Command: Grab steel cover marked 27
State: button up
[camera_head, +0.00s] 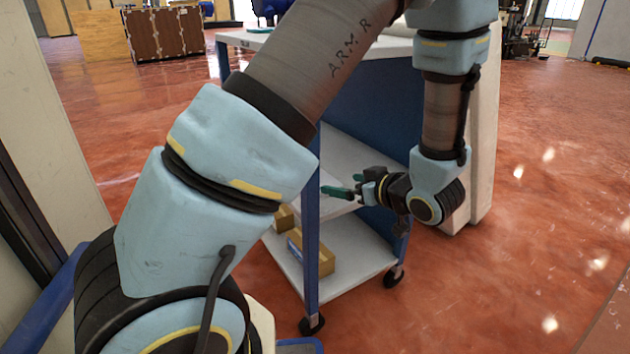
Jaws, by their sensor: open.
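My gripper (346,185) is in view right of centre, with green fingertips pointing left. It is open, and I see nothing between its fingers. It is at the height of the middle shelf (342,154) of a blue and white cart, at its open side. I cannot make out a steel cover marked 27 in this view. My arm crosses the picture and hides much of the cart's top and left side.
The cart (311,240) stands on black casters. Its lower shelf (345,240) bears cardboard boxes (320,257). Blue posts frame the shelves near my gripper. Open red floor (520,240) lies to the right. Brown panels (163,34) stand far back left.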

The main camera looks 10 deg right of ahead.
aim_at(324, 182)
jog(key=x, duration=0.3)
jog(key=shift+w+a+f+b, duration=0.1)
jog(key=shift+f+b, duration=0.05)
jog(key=shift+b, duration=0.25)
jog(key=b+x, duration=0.3)
jog(key=x, duration=0.1)
jog(key=shift+w+a, duration=0.1)
jog(key=shift+a, duration=0.25)
jog(key=shift+w+a, duration=0.15)
jog(key=shift+w, duration=0.3)
jog(key=shift+c, duration=0.2)
jog(key=c, duration=1.2)
jog(key=shift+c, duration=0.2)
